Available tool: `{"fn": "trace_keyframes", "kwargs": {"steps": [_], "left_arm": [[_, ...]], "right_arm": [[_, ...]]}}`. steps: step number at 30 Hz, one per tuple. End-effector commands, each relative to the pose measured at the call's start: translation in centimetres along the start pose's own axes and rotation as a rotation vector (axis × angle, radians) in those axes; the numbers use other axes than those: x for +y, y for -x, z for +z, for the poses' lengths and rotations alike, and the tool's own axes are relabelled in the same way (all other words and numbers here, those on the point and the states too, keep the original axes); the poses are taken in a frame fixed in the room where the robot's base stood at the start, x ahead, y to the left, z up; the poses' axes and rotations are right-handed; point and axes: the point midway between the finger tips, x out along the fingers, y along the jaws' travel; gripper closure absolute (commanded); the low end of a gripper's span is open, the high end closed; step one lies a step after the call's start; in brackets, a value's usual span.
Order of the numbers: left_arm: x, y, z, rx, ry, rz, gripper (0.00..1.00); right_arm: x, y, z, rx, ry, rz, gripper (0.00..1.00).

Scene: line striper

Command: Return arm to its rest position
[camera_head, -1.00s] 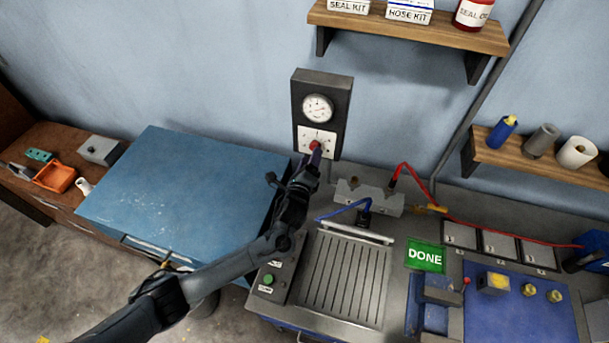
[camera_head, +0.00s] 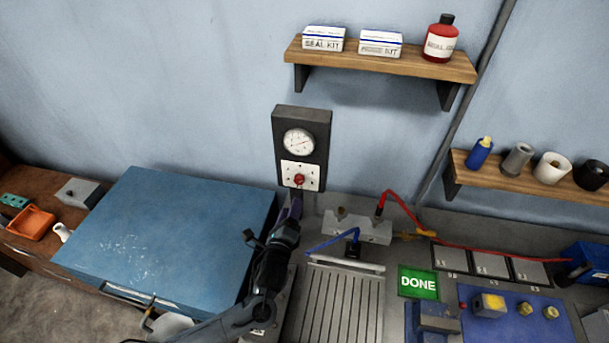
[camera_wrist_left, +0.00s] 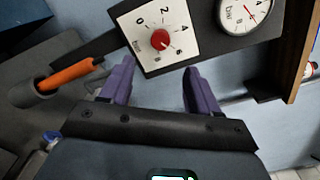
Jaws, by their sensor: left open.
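My left gripper (camera_head: 292,212) is in the head view, just below the gauge box on the wall. In the left wrist view the left gripper (camera_wrist_left: 158,88) shows two purple fingers spread apart with nothing between them. Beyond the fingertips is the red knob (camera_wrist_left: 161,39) on its white dial plate, apart from the fingers. The knob also shows in the head view (camera_head: 299,180), below the round gauge (camera_head: 299,142). My right gripper is in neither view.
A blue cabinet (camera_head: 165,240) stands left of my arm. A grey block (camera_head: 357,229) with red and blue hoses sits on the bench to the right. Wall shelves (camera_head: 380,62) hang above.

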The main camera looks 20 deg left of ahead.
Motion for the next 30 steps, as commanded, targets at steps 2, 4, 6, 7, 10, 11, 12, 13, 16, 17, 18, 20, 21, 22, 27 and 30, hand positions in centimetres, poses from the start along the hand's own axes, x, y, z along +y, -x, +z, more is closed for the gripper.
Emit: {"fn": "trace_keyframes", "kwargs": {"steps": [2, 4, 6, 7, 10, 11, 12, 13, 16, 17, 18, 20, 21, 22, 27, 30], "left_arm": [[0.1, 0.1, -0.1, 0.002, 0.0, 0.002, 0.39], [0.7, 0.5, -0.4, 0.009, -0.002, 0.013, 0.39], [1.7, 1.3, -1.1, 0.023, -0.002, 0.033, 0.39], [2.3, 1.9, -1.6, 0.032, -0.001, 0.046, 0.39], [5.2, 4.7, -3.2, 0.062, 0.016, 0.116, 0.39], [6.0, 5.8, -3.5, 0.068, 0.031, 0.141, 0.39], [6.7, 7.3, -3.9, 0.078, 0.06, 0.172, 0.39], [7.1, 8.5, -4.2, 0.088, 0.085, 0.194, 0.39], [8.0, 12.9, -4.9, 0.138, 0.195, 0.301, 0.39], [8.2, 14.2, -5.0, 0.155, 0.249, 0.344, 0.39], [8.3, 16.0, -4.9, 0.175, 0.336, 0.408, 0.39], [8.3, 18.8, -4.5, 0.195, 0.487, 0.514, 0.39], [8.2, 20.6, -4.0, 0.202, 0.602, 0.593, 0.39], [8.0, 22.1, -3.4, 0.2, 0.692, 0.658, 0.39], [6.0, 28.3, 0.8, 0.096, 1.118, 0.97, 0.39], [4.6, 30.2, 3.1, -0.013, 1.286, 1.091, 0.39]], "right_arm": [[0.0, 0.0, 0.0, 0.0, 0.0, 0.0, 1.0], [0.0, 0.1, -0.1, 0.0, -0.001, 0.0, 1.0], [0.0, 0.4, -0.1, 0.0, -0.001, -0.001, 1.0], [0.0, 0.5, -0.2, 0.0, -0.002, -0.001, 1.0], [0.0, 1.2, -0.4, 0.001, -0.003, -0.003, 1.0], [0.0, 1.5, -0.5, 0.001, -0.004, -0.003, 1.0], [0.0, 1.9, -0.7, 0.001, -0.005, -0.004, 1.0], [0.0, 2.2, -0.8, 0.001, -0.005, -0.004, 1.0], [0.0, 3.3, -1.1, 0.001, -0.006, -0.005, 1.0], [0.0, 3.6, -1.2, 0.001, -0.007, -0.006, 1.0], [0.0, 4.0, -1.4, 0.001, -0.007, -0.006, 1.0], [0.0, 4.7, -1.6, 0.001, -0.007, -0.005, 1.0], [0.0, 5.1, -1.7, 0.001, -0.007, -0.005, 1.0], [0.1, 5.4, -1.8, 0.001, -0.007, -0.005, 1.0], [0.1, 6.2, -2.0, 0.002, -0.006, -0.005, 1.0], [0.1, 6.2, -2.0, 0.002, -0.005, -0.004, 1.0]]}}
